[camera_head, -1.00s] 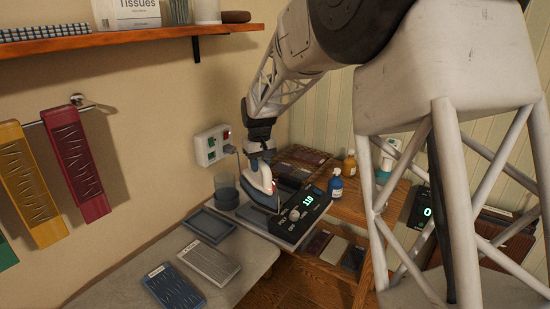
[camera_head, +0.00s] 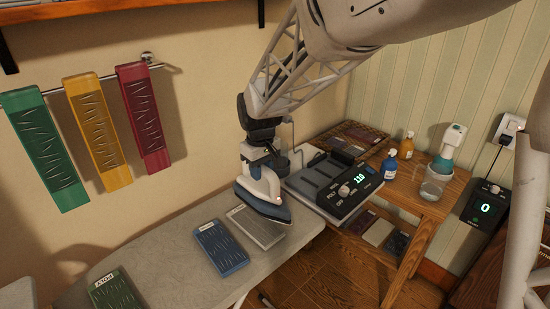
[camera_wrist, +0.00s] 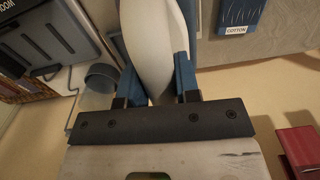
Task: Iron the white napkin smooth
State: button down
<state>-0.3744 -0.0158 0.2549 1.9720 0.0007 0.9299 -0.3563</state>
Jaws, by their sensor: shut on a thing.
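The white napkin (camera_head: 257,228) lies on the ironing board, with creases and a small label at its far end. My gripper (camera_head: 262,160) is shut on the white and blue iron (camera_head: 264,192). In the wrist view, the blue fingers of my gripper (camera_wrist: 158,82) press on both sides of the white iron (camera_wrist: 150,40). The iron is at the napkin's far right corner, its dark soleplate facing down. I cannot tell whether it touches the cloth. The control panel (camera_head: 345,195) reads 110 and has a dial.
A blue napkin labelled COTTON (camera_head: 221,248) and a green one labelled POLY (camera_head: 116,291) lie on the board (camera_head: 190,285). Green, yellow and red cloths (camera_head: 145,118) hang on the wall rail. Bottles (camera_head: 389,165) and a glass jar (camera_head: 433,186) stand right of the panel.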

aim_at(255, 191)
jog(key=shift+s+a+f+n, duration=0.15)
jog(key=shift+s+a, duration=0.25)
jog(key=shift+s, duration=0.25)
jog(key=shift+s+a+r+n, duration=0.15)
jog(key=shift+s+a, duration=0.25)
jog(key=shift+s, duration=0.25)
jog(key=shift+f, duration=0.1)
jog(key=shift+f, duration=0.15)
jog(key=shift+f, duration=2.85)
jog(key=shift+f, duration=0.6)
dwell(0.6)
jog(key=shift+r, duration=0.15)
jog(key=shift+r, duration=2.9)
